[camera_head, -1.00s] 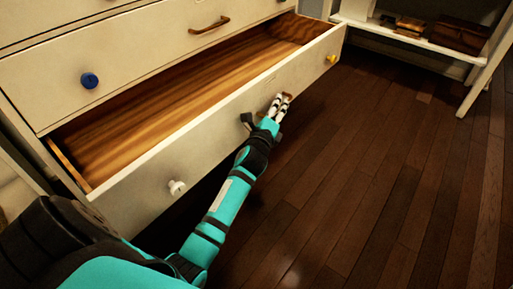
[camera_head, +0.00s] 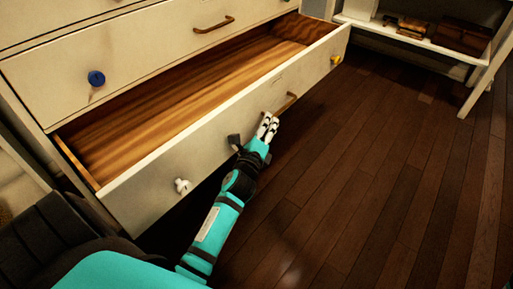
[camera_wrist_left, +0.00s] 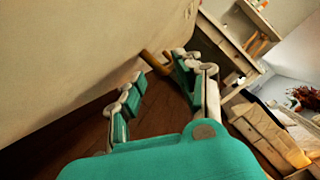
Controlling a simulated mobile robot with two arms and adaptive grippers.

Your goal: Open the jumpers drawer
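The bottom drawer (camera_head: 225,121) of the cream dresser is pulled well out, and its wooden inside looks empty. Its front has a bronze bar handle (camera_head: 286,103), a white knob (camera_head: 182,186) at the left and a yellow knob (camera_head: 336,60) at the right. My left gripper (camera_head: 252,132) is open and empty in front of the drawer, just left of the handle. In the left wrist view the fingers (camera_wrist_left: 156,80) are spread, with the handle (camera_wrist_left: 154,62) near the right-hand finger; I cannot tell if they touch. My right gripper is not in view.
The drawer above (camera_head: 140,65) is closed, with a blue knob (camera_head: 96,78) and a bronze handle (camera_head: 214,24). A white shelf unit (camera_head: 420,42) with brown items stands at the back right. The dark wooden floor (camera_head: 390,170) is clear to the right.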

